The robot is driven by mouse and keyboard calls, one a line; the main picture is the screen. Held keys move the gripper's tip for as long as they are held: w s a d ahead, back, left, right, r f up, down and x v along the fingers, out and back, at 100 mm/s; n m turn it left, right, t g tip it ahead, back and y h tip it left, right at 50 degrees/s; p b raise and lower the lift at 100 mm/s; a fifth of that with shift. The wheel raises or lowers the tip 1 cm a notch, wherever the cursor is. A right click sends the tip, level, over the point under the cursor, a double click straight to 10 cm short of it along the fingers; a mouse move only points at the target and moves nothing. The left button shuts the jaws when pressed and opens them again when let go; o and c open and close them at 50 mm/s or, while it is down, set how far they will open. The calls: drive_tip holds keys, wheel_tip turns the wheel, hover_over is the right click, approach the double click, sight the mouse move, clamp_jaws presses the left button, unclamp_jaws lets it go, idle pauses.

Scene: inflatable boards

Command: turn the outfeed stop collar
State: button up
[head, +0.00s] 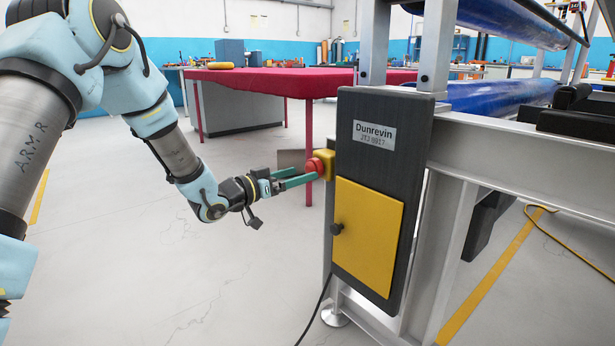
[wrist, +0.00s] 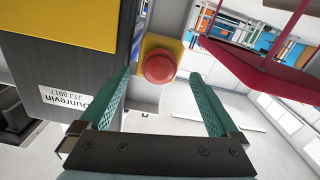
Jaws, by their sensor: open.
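The outfeed stop is a round red button or collar (head: 317,165) on a yellow housing (head: 329,158), fixed to the left side of a dark grey control box (head: 381,140). In the wrist view the red collar (wrist: 159,67) faces me, centred between my fingertips, with its yellow housing (wrist: 176,45) behind. My gripper (head: 303,180) comes from the left, its green fingers open and their tips close to the collar. In the wrist view the fingers (wrist: 160,76) stand one on each side, with a gap to the collar. I cannot tell whether the tips reach past its front face.
The control box has a yellow door (head: 368,235) with a dark knob and a Dunrevin label (head: 374,134). It is mounted on a grey machine frame (head: 520,150) with blue rolls (head: 500,95). A red-topped table (head: 270,82) stands behind.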

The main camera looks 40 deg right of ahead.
sight(308, 171)
drive_tip(key=shift+s+d+b, duration=0.15)
drive_tip(key=shift+d+b, duration=0.15)
drive_tip(key=shift+d, duration=1.7)
drive_tip(key=shift+c, duration=0.4)
drive_tip(key=c, duration=1.3)
drive_tip(key=m+b, duration=0.2)
drive_tip(key=m, duration=0.2)
drive_tip(key=shift+m+b, duration=0.5)
drive_tip(key=shift+m, duration=0.6)
